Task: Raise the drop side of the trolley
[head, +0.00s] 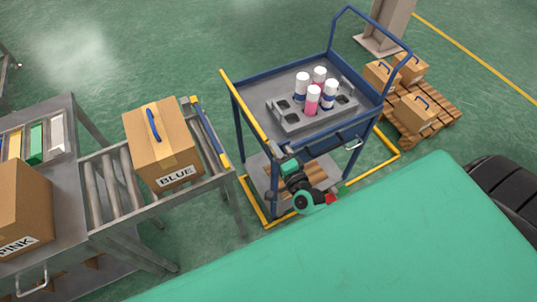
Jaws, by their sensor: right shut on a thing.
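The trolley (312,72) is a blue-framed cart with a grey top deck and a tall push handle at its far right. Its drop side (243,103) shows as a yellow-topped bar along the deck's left edge, slanting from far left to near right. My right gripper (274,152) is at the near end of this bar, shut on it; its fingertips are small and partly hidden by the wrist. On the deck a grey tray (290,124) holds several white-capped cans (312,98), some with pink and some with blue. My left gripper is out of view.
A roller conveyor (105,187) stands left of the trolley, carrying a box marked BLUE (165,140). A box marked PINK (22,210) is further left. A pallet (440,122) with several boxes stands behind right. Yellow floor rails (385,160) surround the trolley's base.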

